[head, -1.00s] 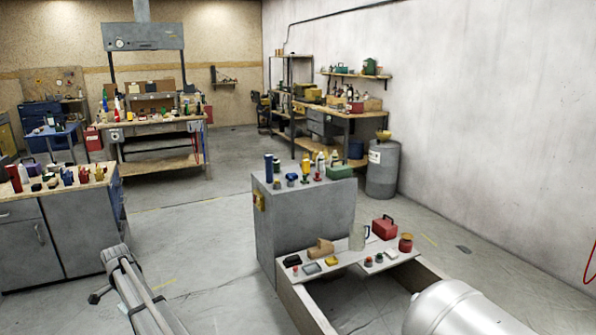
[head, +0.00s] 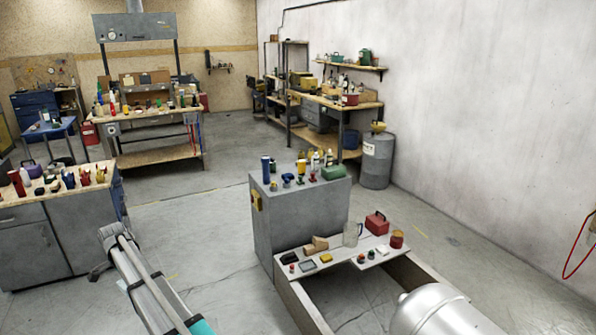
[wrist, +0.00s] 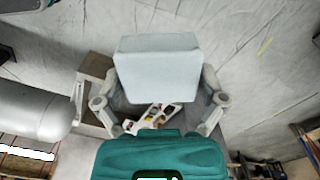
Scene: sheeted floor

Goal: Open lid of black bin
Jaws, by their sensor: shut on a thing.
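In the wrist view my gripper (wrist: 159,108) is shut on a pale grey-blue block (wrist: 158,68), with its finger links on both sides of it. The block hides what lies straight behind it. The gripper is outside the head view. I cannot make out a black bin or its lid in either view. A small black item (head: 290,258) lies at the left end of the low white shelf (head: 335,269); it is too small to identify.
A grey cabinet (head: 295,215) stands behind the low shelf. A bench (head: 35,215) with several small items is at the left. A grey drum (head: 377,165) stands by the right wall. Open concrete floor lies between bench and cabinet.

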